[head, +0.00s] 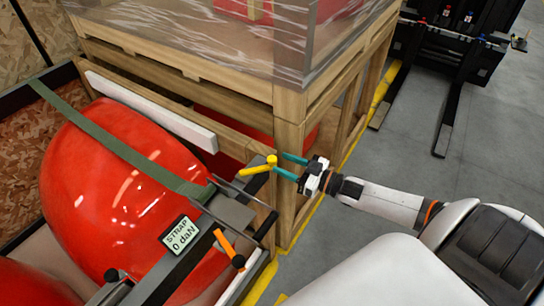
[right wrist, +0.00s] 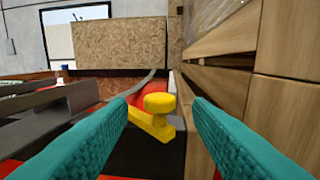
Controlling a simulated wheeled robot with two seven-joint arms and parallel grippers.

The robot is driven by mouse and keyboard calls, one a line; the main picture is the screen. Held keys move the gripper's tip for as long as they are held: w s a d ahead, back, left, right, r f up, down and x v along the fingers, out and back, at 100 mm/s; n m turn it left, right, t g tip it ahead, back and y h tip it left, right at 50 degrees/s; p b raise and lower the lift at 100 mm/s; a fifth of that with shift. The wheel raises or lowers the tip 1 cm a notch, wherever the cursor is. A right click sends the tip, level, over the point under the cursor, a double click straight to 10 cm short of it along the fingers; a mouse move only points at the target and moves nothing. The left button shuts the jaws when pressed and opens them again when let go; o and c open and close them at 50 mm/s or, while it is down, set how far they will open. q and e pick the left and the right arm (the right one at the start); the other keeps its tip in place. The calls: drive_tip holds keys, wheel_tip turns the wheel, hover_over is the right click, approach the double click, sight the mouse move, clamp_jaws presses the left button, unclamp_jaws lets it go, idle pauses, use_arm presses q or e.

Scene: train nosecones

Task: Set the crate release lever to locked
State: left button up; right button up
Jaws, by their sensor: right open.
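A yellow lever (head: 254,168) with a round knob (head: 272,160) sits at the near right corner of the crate (head: 235,215), by the wooden post. In the right wrist view the yellow knob (right wrist: 159,103) stands between my fingers, with its yellow arm (right wrist: 150,124) just below. My right gripper (head: 283,165) is open, its teal fingertips pointing left at the knob. In the right wrist view the gripper (right wrist: 160,108) shows a gap on both sides of the knob. No lock marking is readable. My left gripper is out of view.
An orange handle (head: 226,245) and a strap display reading 0 daN (head: 180,235) are on the crate's near rim. A green strap (head: 120,145) crosses the red nosecone (head: 130,190). A wrapped wooden crate (head: 290,100) stands close behind. A forklift (head: 450,60) is at the back right.

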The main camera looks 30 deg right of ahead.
sight(276, 161)
drive_tip(key=x, duration=0.5)
drive_tip(key=shift+p, duration=0.4)
drive_tip(key=shift+s, duration=0.1)
clamp_jaws()
